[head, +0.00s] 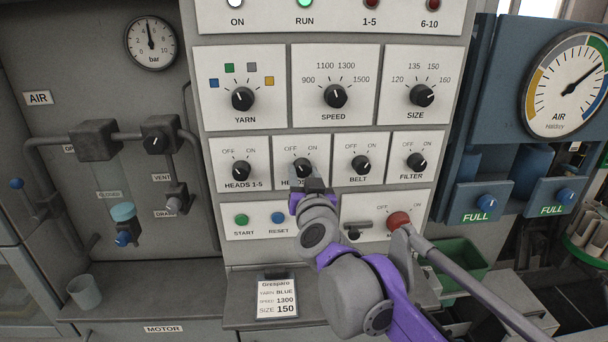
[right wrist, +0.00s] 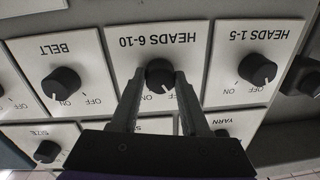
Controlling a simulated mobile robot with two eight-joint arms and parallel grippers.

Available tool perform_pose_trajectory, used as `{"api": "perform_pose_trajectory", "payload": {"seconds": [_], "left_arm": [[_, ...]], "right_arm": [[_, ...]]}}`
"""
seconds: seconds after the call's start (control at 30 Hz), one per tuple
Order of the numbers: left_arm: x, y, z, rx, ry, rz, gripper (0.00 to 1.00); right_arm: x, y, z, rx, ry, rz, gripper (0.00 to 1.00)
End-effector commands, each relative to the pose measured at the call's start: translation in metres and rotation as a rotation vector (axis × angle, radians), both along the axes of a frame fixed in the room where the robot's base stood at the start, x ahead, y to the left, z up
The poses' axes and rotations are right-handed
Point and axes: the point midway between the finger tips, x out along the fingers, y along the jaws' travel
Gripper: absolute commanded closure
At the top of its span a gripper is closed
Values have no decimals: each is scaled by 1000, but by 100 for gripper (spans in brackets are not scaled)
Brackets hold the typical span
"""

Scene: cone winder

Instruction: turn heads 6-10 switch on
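The heads 6-10 switch is a black round knob (head: 303,168) on a white plate in the middle row of the panel, between the heads 1-5 and belt knobs. Its white pointer leans up and left, towards OFF. My right gripper (head: 314,184) reaches up to it from below and covers part of its label. In the right wrist view, which is upside down, the knob (right wrist: 160,73) sits between the two fingertips (right wrist: 161,76), with no clear gap at either side. The gripper looks shut on it. My left gripper is not in view.
Close by are the heads 1-5 knob (head: 241,170), belt knob (head: 361,165) and filter knob (head: 416,161). Below are the green start button (head: 241,219), blue reset button (head: 278,217) and a red knob (head: 398,220).

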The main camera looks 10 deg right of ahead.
Motion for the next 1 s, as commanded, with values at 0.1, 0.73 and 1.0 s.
{"api": "perform_pose_trajectory", "payload": {"seconds": [0.1, 0.73, 1.0], "left_arm": [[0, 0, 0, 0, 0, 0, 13], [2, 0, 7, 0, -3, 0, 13], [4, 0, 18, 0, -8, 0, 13]], "right_arm": [[0, 0, 0, 0, 0, 0, 88], [0, 0, 1, 145, 0, 0, 100], [0, 1, 1, 383, 0, 2, 100]]}}
